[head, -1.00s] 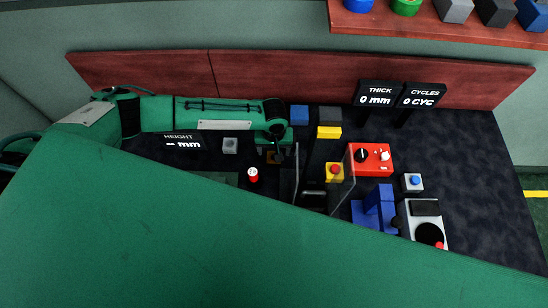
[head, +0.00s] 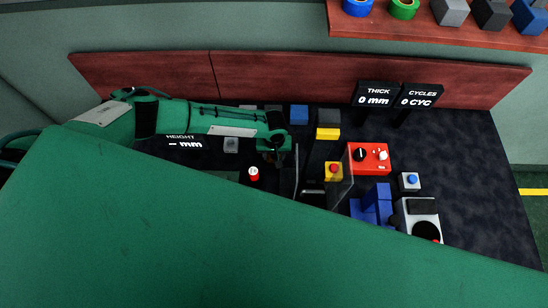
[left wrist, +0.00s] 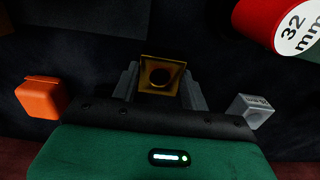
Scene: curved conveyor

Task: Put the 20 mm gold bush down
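The gold bush (left wrist: 161,76), a square block with a round hole, sits between the fingers of my left gripper (left wrist: 161,88) in the left wrist view. The fingers press on its two sides. In the head view my left gripper (head: 274,157) points down over the dark table, and the bush is hardly visible under it. I cannot tell whether the bush touches the surface below. My right gripper is not in view.
In the left wrist view, an orange block (left wrist: 41,97), a grey block (left wrist: 251,110) and a red cylinder marked 32 mm (left wrist: 268,22) lie around the gripper. In the head view, clear upright panels (head: 347,175) and a red control box (head: 369,158) stand to its right.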

